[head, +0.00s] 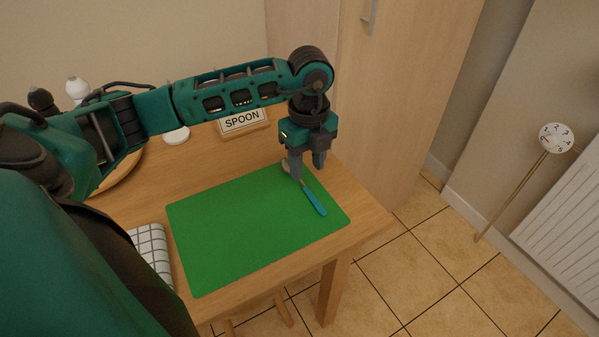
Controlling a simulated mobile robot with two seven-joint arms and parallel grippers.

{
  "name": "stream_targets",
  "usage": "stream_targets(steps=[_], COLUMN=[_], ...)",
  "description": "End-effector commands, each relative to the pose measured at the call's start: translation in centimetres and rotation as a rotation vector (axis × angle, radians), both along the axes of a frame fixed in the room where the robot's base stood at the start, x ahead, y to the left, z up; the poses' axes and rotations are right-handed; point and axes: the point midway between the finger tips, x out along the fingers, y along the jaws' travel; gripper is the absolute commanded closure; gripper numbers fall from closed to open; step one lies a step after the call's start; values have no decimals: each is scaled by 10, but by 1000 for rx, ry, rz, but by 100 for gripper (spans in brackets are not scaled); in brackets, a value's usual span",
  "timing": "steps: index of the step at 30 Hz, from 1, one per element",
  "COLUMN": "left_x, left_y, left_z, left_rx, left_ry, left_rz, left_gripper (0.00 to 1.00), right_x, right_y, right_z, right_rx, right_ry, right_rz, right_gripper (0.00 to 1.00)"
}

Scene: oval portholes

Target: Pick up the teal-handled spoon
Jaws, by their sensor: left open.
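The teal-handled spoon (314,202) lies on the green mat (235,235), near the mat's right end. Its handle points toward the lower right, and its bowl end is partly hidden by my left gripper. My left gripper (306,176) points down over the spoon's upper part with its jaws open. The fingertips look very close to the spoon, but I cannot tell whether they touch it. My right gripper is not in view.
A sign reading SPOON (242,120) stands at the table's back. A checked cloth (152,250) lies left of the mat. A wooden cabinet (395,95) rises behind the table's right end. White and dark shakers stand at the back left.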

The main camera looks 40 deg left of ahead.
Motion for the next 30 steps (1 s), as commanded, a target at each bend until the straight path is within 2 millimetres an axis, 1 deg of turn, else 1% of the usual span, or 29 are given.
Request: stream_targets(steps=[1,8,12,15,17,20,26,30], left_x=[-1,0,1,1,1,2,2,2], left_y=[-1,-2,-5,-5,-5,-5,-5,-5], left_z=[-8,-25,-48,-61,-66,-69,-69,-69], left_rx=[-1,-3,-3,-4,-4,-3,-3,-4], left_ry=[3,0,3,1,1,-1,-1,-1], left_rz=[0,-1,-2,-2,-2,-3,-3,-3], left_gripper=[56,56,56,56,56,56,57,70], right_x=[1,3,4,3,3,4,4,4], right_y=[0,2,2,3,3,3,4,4], right_z=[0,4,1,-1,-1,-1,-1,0], right_rx=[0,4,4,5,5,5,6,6], right_ry=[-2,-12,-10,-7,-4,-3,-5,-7], right_rz=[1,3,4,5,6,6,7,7], right_gripper=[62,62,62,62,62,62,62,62])
